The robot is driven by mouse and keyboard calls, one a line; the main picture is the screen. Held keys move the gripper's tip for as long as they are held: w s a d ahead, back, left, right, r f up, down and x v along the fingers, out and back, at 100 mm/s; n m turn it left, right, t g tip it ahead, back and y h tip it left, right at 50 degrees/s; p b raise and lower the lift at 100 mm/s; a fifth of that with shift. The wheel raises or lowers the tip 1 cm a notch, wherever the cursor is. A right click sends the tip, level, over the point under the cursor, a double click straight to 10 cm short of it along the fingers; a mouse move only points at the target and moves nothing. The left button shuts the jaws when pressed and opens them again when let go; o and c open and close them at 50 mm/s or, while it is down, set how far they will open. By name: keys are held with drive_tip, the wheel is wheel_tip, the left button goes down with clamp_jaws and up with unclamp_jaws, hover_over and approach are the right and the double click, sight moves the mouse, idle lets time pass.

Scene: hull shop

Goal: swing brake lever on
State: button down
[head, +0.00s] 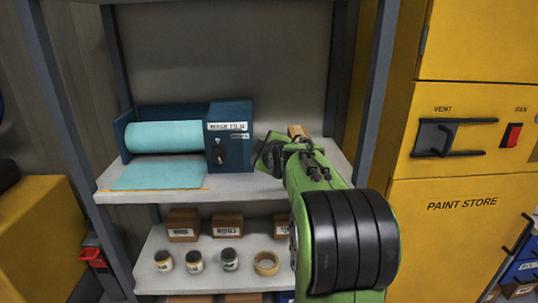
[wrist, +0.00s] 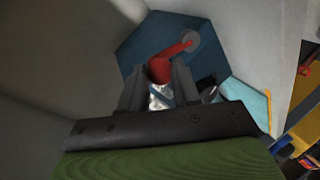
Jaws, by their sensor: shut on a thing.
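The brake lever (wrist: 178,48) is a red arm with a thick red grip, in the wrist view. It runs from a grey round pivot on the side of the blue film dispenser (wrist: 140,42) down between my fingers. My gripper (wrist: 159,76) is shut on the lever's red grip. In the head view the dispenser (head: 238,110) stands on the upper shelf with a pale teal film roll (head: 165,137). My gripper (head: 268,152) is at its right side there, and the lever is hidden.
The upper shelf (head: 240,186) has a small brown box (head: 298,131) behind my arm. Boxes, several jars and a tape roll (head: 266,263) stand on the lower shelf. A shelf post (head: 378,90) and the yellow paint store cabinet (head: 455,235) are close on the right.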

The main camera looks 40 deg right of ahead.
drive_tip(key=shift+w+a+n+g, duration=0.35)
drive_tip(key=shift+a+n, duration=0.1)
drive_tip(key=shift+n, duration=0.15)
drive_tip(key=shift+h, duration=0.3)
drive_tip(key=c, duration=0.8)
unclamp_jaws()
drive_tip(key=shift+a+r, duration=0.1)
drive_tip(key=shift+c, duration=0.2)
drive_tip(key=p+v, duration=0.1)
drive_tip(key=v, duration=1.4)
drive_tip(key=shift+s, duration=0.35)
drive_tip(key=shift+a+r, duration=0.1)
drive_tip(key=shift+r, duration=0.05)
